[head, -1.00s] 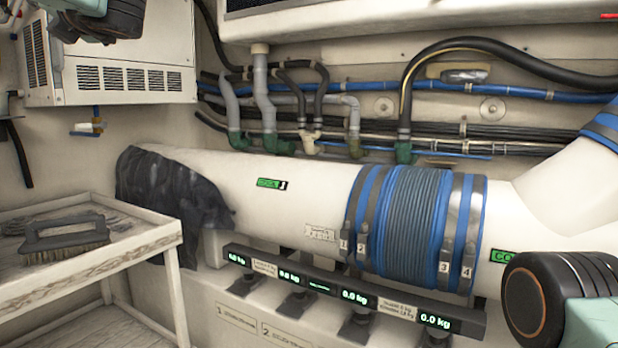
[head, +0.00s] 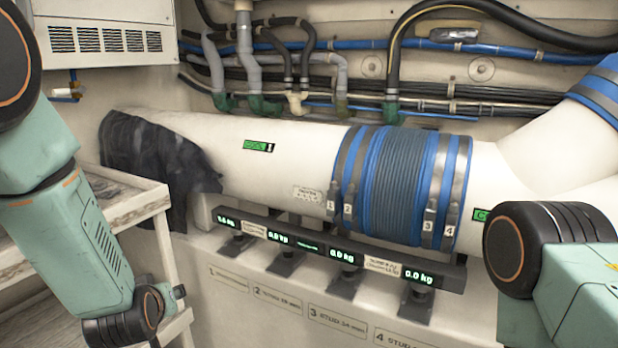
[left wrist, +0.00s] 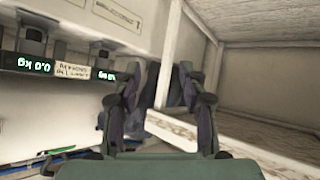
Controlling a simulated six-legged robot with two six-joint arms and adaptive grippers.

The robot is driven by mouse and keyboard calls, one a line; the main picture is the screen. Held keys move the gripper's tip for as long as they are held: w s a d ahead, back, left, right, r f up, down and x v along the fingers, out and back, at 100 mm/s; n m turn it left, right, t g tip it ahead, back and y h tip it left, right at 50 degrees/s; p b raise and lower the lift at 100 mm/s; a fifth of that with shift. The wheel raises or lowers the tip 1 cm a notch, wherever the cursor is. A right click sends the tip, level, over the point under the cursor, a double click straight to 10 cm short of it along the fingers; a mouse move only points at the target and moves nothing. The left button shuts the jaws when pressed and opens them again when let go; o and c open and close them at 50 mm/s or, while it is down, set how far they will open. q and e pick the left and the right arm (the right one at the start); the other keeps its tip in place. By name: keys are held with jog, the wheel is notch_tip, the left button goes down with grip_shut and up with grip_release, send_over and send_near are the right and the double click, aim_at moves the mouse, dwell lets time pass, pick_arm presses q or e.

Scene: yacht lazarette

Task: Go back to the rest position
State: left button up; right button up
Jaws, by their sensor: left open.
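My left gripper (left wrist: 165,88) shows in the left wrist view with its two dark fingers spread apart and nothing held between them. Beyond the fingers are the corner of a whitish shelf frame and part of a dark cloth (left wrist: 175,92). In the head view my left arm hangs down along the left side, in front of the shelf unit (head: 150,200); its gripper does not show there. My right arm shows at the right edge, in front of the white pipe (head: 500,165); its gripper is out of the picture.
A blue ribbed hose sleeve (head: 400,185) with several metal clamps sits on the pipe. The dark cloth (head: 150,165) drapes over the pipe's left end. A dark bar with green displays (head: 310,246) runs below. A louvred white box (head: 110,38) hangs upper left.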

pick_arm(q)
jog(key=s+d+f+m+g+h, duration=0.1)
jog(key=s+f+g, duration=0.2)
jog(key=s+f, duration=0.4)
jog(key=s+d+f+m+g+h, duration=0.1)
jog(key=s+f+g, duration=0.3)
jog(key=s, duration=1.4)
jog(key=s+d+f+m+g+p, duration=0.1)
jog(key=s+d+f+m+g, duration=0.2)
jog(key=s+f, duration=0.8)
jog(key=shift+s+g+h, duration=0.3)
jog(key=shift+s+h, duration=0.1)
jog(key=shift+s, duration=0.75)
